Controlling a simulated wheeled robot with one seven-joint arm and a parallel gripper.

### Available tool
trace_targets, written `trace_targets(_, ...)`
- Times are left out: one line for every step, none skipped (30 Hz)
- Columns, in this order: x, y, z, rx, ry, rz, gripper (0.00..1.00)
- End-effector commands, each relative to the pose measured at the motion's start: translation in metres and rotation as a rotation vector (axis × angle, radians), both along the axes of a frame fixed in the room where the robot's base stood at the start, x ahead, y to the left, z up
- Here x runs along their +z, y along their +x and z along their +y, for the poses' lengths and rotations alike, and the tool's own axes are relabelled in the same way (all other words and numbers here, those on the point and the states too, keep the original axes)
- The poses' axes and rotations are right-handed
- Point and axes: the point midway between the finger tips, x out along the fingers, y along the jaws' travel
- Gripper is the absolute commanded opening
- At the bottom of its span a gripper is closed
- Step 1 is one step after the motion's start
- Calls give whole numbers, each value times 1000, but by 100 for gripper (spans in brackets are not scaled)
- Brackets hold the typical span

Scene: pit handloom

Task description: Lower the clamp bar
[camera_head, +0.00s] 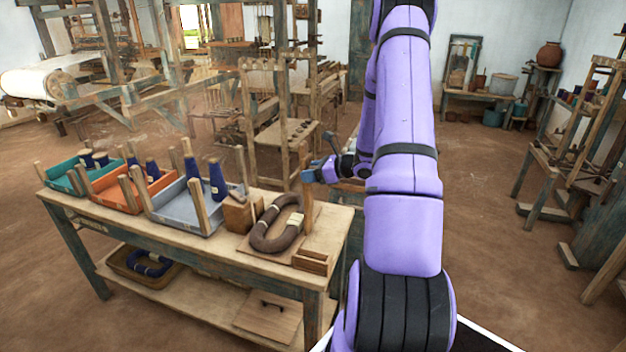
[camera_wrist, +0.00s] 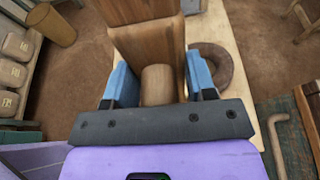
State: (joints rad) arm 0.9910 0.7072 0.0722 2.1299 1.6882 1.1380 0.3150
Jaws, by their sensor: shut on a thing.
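The clamp bar (camera_head: 307,208) is a wooden bar standing about upright over a wooden board (camera_head: 245,246) near the bench's right end. A thick brown yarn hank (camera_head: 276,236) lies in a loop on that board. My gripper (camera_head: 315,172) is at the bar's upper part. In the wrist view, the blue fingers of my gripper (camera_wrist: 158,78) are on both sides of a round wooden handle (camera_wrist: 158,88) in front of the bar (camera_wrist: 150,45), and are shut on it. The hank shows partly behind the right finger (camera_wrist: 224,65). The bar's lower end is partly hidden.
The bench (camera_head: 100,214) also bears teal (camera_head: 62,178), orange (camera_head: 108,200) and grey (camera_head: 172,220) trays with dark blue cones. A wooden block (camera_head: 237,214) stands left of the hank, and a small slotted block (camera_head: 312,262) at the right corner. Bare floor (camera_head: 500,230) lies to the right.

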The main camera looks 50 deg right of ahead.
Motion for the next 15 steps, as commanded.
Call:
trace_targets(2, 7, 1, 4, -22, 37, 8)
trace_targets(2, 11, 2, 4, -33, 64, 8)
trace_targets(3, 16, 4, 4, -48, 99, 8)
trace_targets(2, 20, 5, 5, -60, 125, 8)
trace_targets(2, 23, 6, 4, -70, 153, 8)
trace_targets(1, 28, 9, 4, -84, 187, 8)
trace_targets(0, 32, 10, 5, -95, 214, 8)
trace_targets(0, 35, 11, 3, -107, 240, 8)
trace_targets(-1, 40, 13, 4, -122, 275, 8)
trace_targets(-2, 44, 15, 3, -132, 301, 8)
trace_targets(-4, 47, 16, 3, -143, 328, 8)
trace_targets(-5, 52, 18, 4, -159, 363, 8)
trace_targets(-7, 55, 19, 3, -168, 387, 8)
trace_targets(-8, 58, 21, 3, -178, 411, 8)
trace_targets(-10, 62, 23, 5, -191, 442, 8)
